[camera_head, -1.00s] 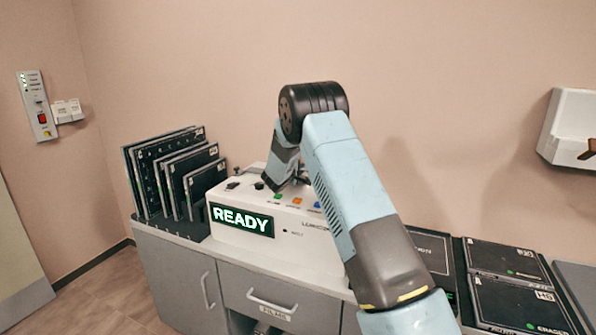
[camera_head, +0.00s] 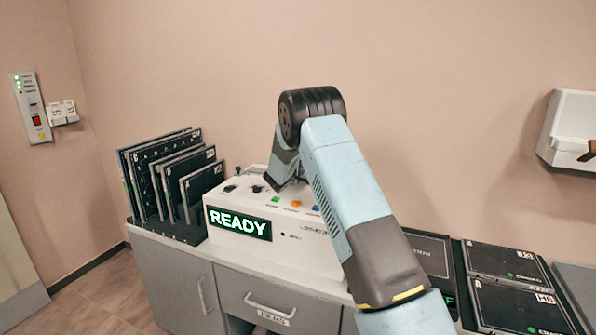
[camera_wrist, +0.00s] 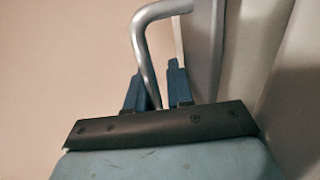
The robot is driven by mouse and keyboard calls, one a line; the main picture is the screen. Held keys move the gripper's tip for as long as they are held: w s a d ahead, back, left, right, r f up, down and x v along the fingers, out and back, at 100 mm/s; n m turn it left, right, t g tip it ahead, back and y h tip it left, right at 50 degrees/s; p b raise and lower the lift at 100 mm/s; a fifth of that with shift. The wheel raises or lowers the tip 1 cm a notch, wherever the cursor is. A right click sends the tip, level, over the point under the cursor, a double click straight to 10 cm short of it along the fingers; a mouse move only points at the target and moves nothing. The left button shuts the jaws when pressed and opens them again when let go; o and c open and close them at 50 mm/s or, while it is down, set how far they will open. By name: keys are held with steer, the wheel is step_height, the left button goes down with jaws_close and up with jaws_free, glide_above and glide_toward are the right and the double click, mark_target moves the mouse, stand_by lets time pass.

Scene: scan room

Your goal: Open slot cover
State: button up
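A metal handle bar (camera_wrist: 146,45) bends down through the wrist view, beside a grey panel edge (camera_wrist: 204,50). I cannot tell whether these belong to the slot cover. My gripper (camera_wrist: 155,76) has one blue finger on each side of the bar. The bar runs down between the fingers towards the palm, and I cannot tell whether they press on it. In the head view my arm's far end reaches down at the white console (camera_head: 262,240), whose screen (camera_head: 238,222) reads READY. My fingers are hidden there.
Dark panels (camera_head: 170,180) stand in a rack left of the console. More dark plates (camera_head: 505,262) lie on the counter at right. A drawer (camera_head: 262,300) with a handle is below the console. A white wall box (camera_head: 572,125) hangs at far right.

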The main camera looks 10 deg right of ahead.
steer(key=shift+s+a+r, duration=0.15)
steer(key=shift+s+a, duration=0.15)
steer(key=shift+s, duration=0.1)
steer(key=v, duration=1.2)
steer(key=shift+s+a, duration=0.2)
steer(key=shift+s, duration=0.05)
steer(key=shift+c, duration=0.4)
